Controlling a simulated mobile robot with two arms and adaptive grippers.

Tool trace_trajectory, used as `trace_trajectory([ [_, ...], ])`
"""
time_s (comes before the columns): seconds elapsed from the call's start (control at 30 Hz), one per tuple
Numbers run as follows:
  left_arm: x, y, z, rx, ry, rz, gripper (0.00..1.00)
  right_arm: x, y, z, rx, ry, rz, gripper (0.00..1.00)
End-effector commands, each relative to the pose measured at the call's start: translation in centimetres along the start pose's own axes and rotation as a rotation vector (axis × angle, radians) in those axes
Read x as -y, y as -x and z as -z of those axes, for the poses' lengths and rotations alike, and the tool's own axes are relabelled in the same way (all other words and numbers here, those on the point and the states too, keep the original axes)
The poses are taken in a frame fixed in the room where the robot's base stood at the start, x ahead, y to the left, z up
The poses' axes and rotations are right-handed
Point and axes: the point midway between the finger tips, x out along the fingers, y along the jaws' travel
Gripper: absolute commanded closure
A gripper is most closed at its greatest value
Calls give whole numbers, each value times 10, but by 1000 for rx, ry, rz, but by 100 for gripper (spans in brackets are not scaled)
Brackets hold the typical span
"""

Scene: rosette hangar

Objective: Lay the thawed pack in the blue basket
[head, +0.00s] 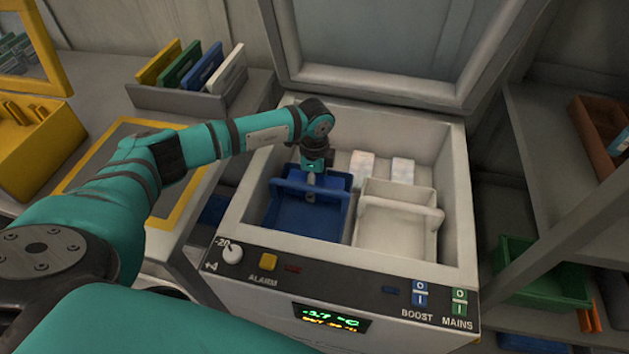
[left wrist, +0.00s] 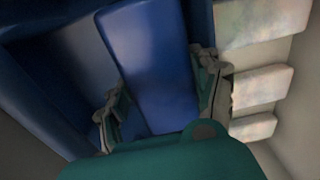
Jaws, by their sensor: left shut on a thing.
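The blue basket (head: 285,214) hangs inside the open chest freezer at its left; its blue handle (left wrist: 150,60) fills the middle of the left wrist view. My left gripper (head: 312,182) reaches down to this basket, and in the left wrist view its fingers (left wrist: 160,100) are on either side of the handle, shut on it. Pale frosted packs (head: 361,165) lie on the freezer floor behind the baskets, and also show at the right of the left wrist view (left wrist: 260,87). I cannot tell whether one is the thawed pack. My right gripper is not in view.
A white basket (head: 393,234) sits right of the blue one. The raised lid (head: 375,90) stands behind the freezer (head: 455,200). A grey rack of coloured plates (head: 190,98) stands on the left worktop. A green crate (head: 540,275) is on the right shelving.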

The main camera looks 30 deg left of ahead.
Motion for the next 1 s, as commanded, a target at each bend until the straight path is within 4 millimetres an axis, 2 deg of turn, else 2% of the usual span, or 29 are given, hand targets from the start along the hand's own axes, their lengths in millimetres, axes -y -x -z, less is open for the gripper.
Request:
trace_trajectory([
  [0.17, 0, -2, 0, -1, 0, 1, 88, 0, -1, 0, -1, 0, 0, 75],
  [0.2, 0, -3, 0, 0, 0, 0, 32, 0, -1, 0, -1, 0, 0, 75],
  [0.27, 0, -3, 0, 0, 0, 0, 25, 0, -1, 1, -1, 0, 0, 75],
  [0.5, 0, -2, 0, 0, 1, 0, 25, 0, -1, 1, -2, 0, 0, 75],
  [0.63, 1, 6, 0, 0, 1, 1, 25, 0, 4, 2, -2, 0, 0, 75],
  [0.77, 1, 24, 0, -3, 1, 3, 25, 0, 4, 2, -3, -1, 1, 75],
  [1.0, 1, 78, 0, -2, 0, 4, 25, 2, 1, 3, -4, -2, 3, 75],
])
